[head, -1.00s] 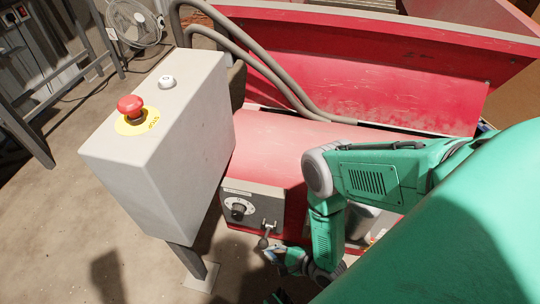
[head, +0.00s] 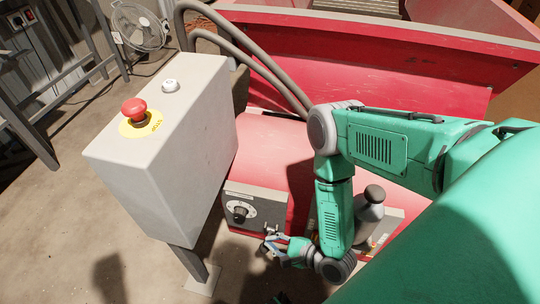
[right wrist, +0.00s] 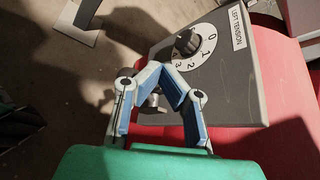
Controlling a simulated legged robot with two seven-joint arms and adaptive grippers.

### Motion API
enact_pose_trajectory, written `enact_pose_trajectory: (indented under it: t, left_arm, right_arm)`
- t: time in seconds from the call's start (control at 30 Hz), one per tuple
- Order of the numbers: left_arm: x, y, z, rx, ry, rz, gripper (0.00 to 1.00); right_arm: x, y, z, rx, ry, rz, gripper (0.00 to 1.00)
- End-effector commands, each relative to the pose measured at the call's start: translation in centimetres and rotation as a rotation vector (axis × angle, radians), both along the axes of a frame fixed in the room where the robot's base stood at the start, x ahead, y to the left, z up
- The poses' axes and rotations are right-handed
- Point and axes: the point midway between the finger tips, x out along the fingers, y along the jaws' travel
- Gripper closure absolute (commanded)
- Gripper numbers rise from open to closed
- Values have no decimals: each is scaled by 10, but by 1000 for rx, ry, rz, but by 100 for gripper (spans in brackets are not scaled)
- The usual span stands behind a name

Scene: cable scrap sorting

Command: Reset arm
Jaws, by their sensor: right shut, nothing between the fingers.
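My right gripper (head: 272,243) is shut and empty, in front of the grey control panel (head: 238,197) on the red machine. In the right wrist view its blue-lined fingers (right wrist: 168,70) meet at the tips, just below the black dial (right wrist: 187,42). The panel is labelled "LEFT TENSION", with numbers around the dial. A small metal lever (right wrist: 150,102) shows partly behind the fingers; I cannot tell whether they touch it. My right arm is bent, with its forearm pointing down. My left gripper is not in view.
A grey box on a post (head: 165,165) stands left of the panel, with a red stop button (head: 134,108) and a white button (head: 170,86) on top. Grey hoses (head: 245,62) run behind. A dark bottle-shaped part (head: 370,208) sits right of my forearm.

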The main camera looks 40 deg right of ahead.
Motion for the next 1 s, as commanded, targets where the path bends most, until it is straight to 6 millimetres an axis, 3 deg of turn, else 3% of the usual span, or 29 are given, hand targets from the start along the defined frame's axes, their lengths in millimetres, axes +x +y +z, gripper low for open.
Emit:
enact_pose_trajectory:
  t: [0.3, 0.47, 0.67, 0.8, 1.0]
  left_arm:
    - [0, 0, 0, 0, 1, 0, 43]
    - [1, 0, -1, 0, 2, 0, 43]
    - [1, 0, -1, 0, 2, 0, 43]
    - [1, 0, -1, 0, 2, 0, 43]
    - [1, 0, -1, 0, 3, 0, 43]
  right_arm:
    - [0, 2, 0, -19, 3, 12, 100]
    - [-1, 11, 6, -212, 24, 137, 100]
    - [-23, 19, 24, -691, 72, 543, 100]
    - [-51, 8, 44, -991, 97, 899, 100]
    - [-92, -19, 79, -1260, 111, 1375, 100]
